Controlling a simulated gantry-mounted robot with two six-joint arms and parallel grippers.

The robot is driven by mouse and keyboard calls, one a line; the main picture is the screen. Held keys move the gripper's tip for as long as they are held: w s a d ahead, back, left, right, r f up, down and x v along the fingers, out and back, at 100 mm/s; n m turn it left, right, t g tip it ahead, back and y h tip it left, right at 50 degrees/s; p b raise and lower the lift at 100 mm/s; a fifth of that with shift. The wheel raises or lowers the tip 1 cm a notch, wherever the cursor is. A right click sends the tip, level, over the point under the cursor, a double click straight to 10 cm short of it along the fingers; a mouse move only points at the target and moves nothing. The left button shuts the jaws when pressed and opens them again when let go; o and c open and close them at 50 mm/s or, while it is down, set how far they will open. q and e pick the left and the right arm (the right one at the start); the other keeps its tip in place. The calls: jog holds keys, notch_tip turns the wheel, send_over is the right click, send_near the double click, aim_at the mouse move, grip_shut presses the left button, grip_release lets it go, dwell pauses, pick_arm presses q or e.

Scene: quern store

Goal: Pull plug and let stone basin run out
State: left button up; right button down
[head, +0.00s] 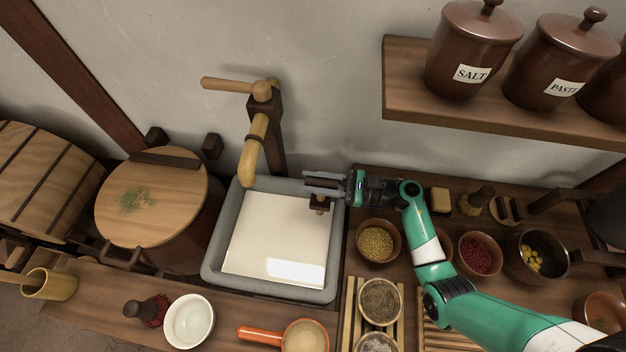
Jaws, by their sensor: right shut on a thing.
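The grey stone basin (218,245) stands left of the picture's middle. Pale, whitish liquid (275,232) covers its floor, with a bright reflection near the front. My right gripper (318,187) reaches in from the right over the basin's back right corner. It is shut on a small dark brown piece with a lighter knob, which looks like the plug (319,203). I cannot tell whether the plug is clear of the liquid, and no drain hole shows. My left gripper is not in view.
A wooden spout with a handle (256,150) stands behind the basin. A lidded barrel (152,200) is close on the left. Bowls, including a grain bowl (376,243), crowd the right counter. A wall shelf (480,113) with jars hangs above. An orange-handled pan (303,337) is in front.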

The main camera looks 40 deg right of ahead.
dwell(0.9)
notch_tip(320, 180, up, 4)
jog(key=p, duration=0.3)
jog(key=shift+r, duration=0.1)
jog(key=c, duration=0.6)
grip_release()
